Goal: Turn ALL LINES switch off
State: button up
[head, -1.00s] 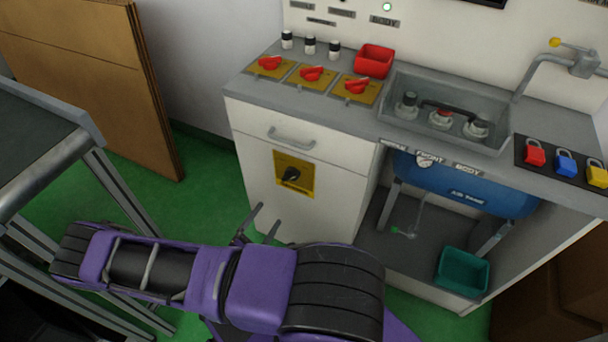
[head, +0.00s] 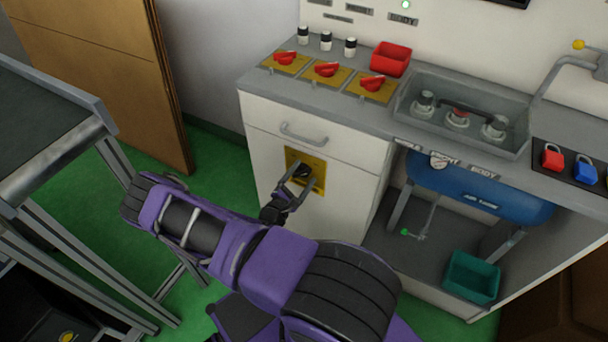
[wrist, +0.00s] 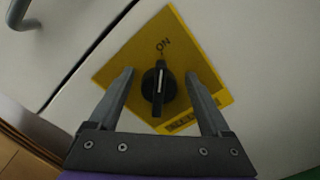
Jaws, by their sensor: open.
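The ALL LINES switch is a black rotary knob (wrist: 158,88) on a yellow plate (wrist: 190,50) on the white cabinet front. In the wrist view its white mark points up toward the word ON; the small label below the knob is partly hidden by a finger. My gripper (wrist: 160,85) is open, with one finger on each side of the knob and visible gaps to it. In the head view my gripper (head: 292,188) is in front of the yellow plate (head: 317,165), and the knob (head: 303,170) is partly covered by it.
A drawer handle (head: 303,134) sits above the plate. Three red rotary switches (head: 326,69) and a red bin (head: 390,59) are on the counter. A blue tank (head: 480,188) and a teal bin (head: 472,277) are in the open bay at right. A metal-framed table (head: 50,150) stands at left.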

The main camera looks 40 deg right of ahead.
jog(key=shift+w+d, duration=0.15)
jog(key=shift+d, duration=0.3)
jog(key=shift+c, duration=0.2)
grip_shut()
